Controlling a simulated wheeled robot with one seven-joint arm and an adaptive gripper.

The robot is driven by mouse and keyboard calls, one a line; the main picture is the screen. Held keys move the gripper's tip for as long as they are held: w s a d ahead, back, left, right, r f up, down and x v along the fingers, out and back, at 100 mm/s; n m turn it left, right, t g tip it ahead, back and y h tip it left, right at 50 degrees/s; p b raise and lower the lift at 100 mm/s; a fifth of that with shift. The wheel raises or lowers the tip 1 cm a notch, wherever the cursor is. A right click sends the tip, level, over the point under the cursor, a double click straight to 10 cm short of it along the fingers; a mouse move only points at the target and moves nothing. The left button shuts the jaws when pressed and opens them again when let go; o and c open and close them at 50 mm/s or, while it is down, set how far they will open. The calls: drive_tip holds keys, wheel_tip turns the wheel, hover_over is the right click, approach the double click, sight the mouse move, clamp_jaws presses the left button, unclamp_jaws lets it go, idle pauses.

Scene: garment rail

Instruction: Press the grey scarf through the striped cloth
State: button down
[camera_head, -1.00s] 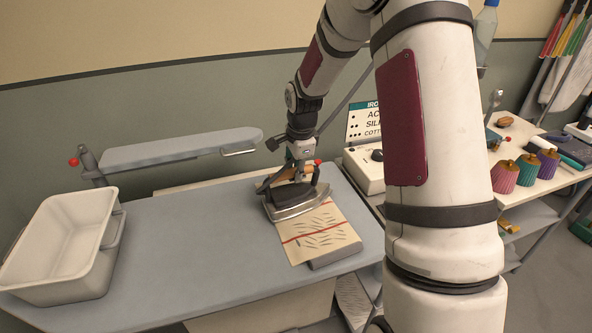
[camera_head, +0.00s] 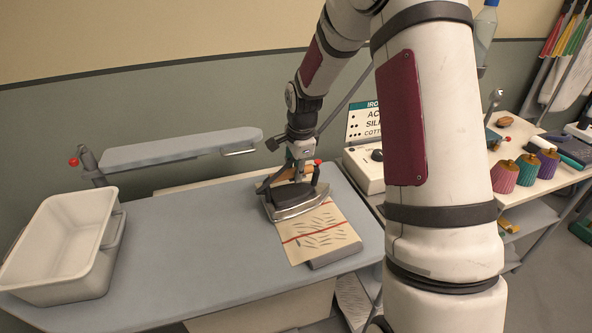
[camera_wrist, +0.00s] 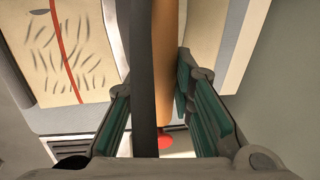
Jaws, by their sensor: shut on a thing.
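My gripper (camera_head: 302,176) is shut on the wooden handle of the iron (camera_head: 290,210). The tan handle (camera_wrist: 165,55) runs between the green-padded fingers in the wrist view. The iron's metal soleplate rests on the upper part of the striped cloth (camera_head: 322,240), which is cream with red stripes and dark dashes. The cloth also shows in the wrist view (camera_wrist: 95,55). The grey scarf (camera_head: 338,257) shows only as a folded grey edge at the cloth's lower right. The rest of it is hidden under the cloth.
The board (camera_head: 200,245) is clear left of the iron, up to a white basin (camera_head: 60,240). A padded sleeve board (camera_head: 185,147) stands behind. The iron's station with a settings sign (camera_head: 368,122) is just right. Coloured spools (camera_head: 527,170) stand on a side table (camera_head: 555,187).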

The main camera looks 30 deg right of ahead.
drive_tip(key=shift+s, duration=0.1)
idle(0.3)
drive_tip(key=shift+r+p, duration=0.3)
drive_tip(key=shift+r, duration=0.85)
drive_tip(key=s+p, duration=0.3)
drive_tip(key=s, duration=0.3)
drive_tip(key=shift+s+a+p, duration=0.35)
drive_tip(key=shift+a, duration=0.05)
drive_tip(key=shift+f+b, duration=0.35)
drive_tip(key=shift+f, duration=0.75)
drive_tip(key=shift+s+f, duration=0.15)
idle(2.3)
